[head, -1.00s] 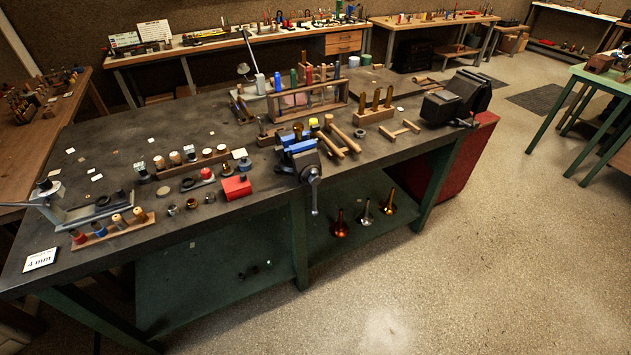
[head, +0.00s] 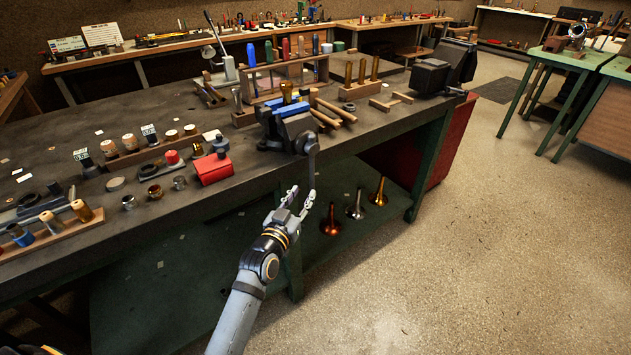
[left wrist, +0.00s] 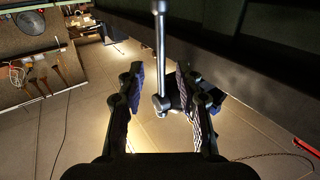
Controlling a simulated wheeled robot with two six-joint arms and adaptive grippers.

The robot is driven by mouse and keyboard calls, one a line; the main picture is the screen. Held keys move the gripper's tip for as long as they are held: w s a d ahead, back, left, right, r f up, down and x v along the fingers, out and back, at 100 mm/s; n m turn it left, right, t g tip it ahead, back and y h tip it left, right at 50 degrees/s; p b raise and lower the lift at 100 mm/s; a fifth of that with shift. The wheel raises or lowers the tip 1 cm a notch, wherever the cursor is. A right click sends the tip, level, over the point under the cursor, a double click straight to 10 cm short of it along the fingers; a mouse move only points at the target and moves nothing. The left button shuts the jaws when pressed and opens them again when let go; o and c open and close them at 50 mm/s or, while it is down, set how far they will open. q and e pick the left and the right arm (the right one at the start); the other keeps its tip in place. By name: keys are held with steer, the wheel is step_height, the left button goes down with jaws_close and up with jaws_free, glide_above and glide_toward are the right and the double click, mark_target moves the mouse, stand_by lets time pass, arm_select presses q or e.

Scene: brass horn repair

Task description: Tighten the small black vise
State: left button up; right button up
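The small black vise (head: 292,128) with blue jaw pads (head: 266,113) sits at the bench's front edge in the head view. Its handle bar (head: 312,160) hangs down in front of the edge. My left gripper (head: 299,199) is open and just below the vise, close to the bar's lower end. In the left wrist view the metal handle bar (left wrist: 160,50) reaches down between the two spread fingers of my left gripper (left wrist: 161,88). Its end knob shows between them, with gaps to both fingers. My right gripper is in neither view.
A larger black vise (head: 446,70) stands at the bench's right end. A red box (head: 213,168) and several small parts lie left of the small vise. Wooden-handled tools (head: 335,112) lie right of it. Several horn bells (head: 355,203) stand on the lower shelf. Floor in front is clear.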

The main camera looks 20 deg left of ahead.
mark_target(311, 180)
arm_select(q)
steer(key=w, duration=0.8)
steer(key=shift+w+d+f, duration=0.1)
steer(key=shift+w+d, duration=0.15)
jaws_close()
